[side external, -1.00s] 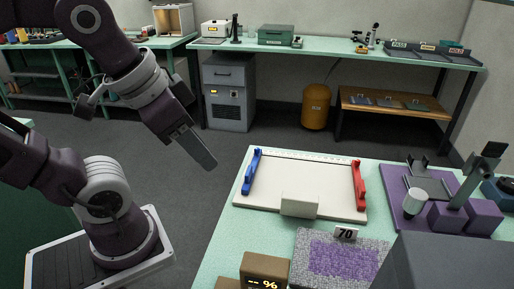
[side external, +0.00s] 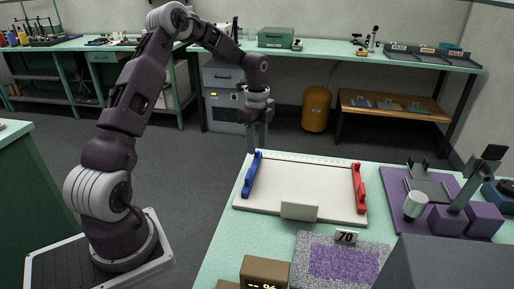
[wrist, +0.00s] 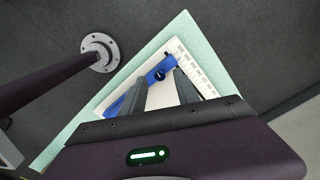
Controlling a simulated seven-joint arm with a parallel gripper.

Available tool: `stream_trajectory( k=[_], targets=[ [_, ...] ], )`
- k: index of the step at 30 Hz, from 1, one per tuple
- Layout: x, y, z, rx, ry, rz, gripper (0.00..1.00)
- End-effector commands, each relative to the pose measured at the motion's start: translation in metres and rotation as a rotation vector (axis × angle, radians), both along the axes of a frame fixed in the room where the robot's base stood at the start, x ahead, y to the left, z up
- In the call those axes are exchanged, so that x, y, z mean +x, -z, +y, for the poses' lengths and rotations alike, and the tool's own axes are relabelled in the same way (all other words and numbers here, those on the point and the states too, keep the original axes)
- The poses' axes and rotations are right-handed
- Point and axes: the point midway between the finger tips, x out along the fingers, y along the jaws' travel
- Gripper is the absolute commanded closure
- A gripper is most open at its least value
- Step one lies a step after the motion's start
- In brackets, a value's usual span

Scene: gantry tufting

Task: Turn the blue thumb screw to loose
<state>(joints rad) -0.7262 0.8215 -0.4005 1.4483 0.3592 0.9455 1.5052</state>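A blue clamp bar (side external: 252,175) lies along the left edge of a white board (side external: 305,185) on the mint table. In the wrist view, a small dark blue round knob (wrist: 160,75), seemingly the thumb screw, sits on the blue bar (wrist: 136,92). Its turn position is too small to read. My gripper (side external: 257,148) points down at the far end of the blue bar in the side view; contact cannot be told. In the wrist view my gripper (wrist: 160,79) is open, its fingers apart, with the knob showing between their tips and nothing held.
A red clamp bar (side external: 359,187) stands at the board's right edge, and a white block (side external: 299,207) at its front. A ruler strip (wrist: 190,68) runs along the board's back edge. A purple fixture (side external: 400,200) stands to the right, and a grey-purple tufted piece (side external: 340,262) in front.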

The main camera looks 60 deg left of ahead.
Motion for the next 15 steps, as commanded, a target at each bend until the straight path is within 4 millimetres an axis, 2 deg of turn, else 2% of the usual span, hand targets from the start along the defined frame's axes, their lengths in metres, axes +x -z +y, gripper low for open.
stream_trajectory(
  k=[4, 12, 15],
  targets=[
    [0.000, 0.017, -0.001, 0.000, -0.001, 0.001, 0.63],
    [0.000, 0.020, 0.000, 0.001, -0.002, -0.001, 0.63],
    [0.000, 0.020, 0.000, 0.001, -0.002, -0.001, 0.82]
  ],
)
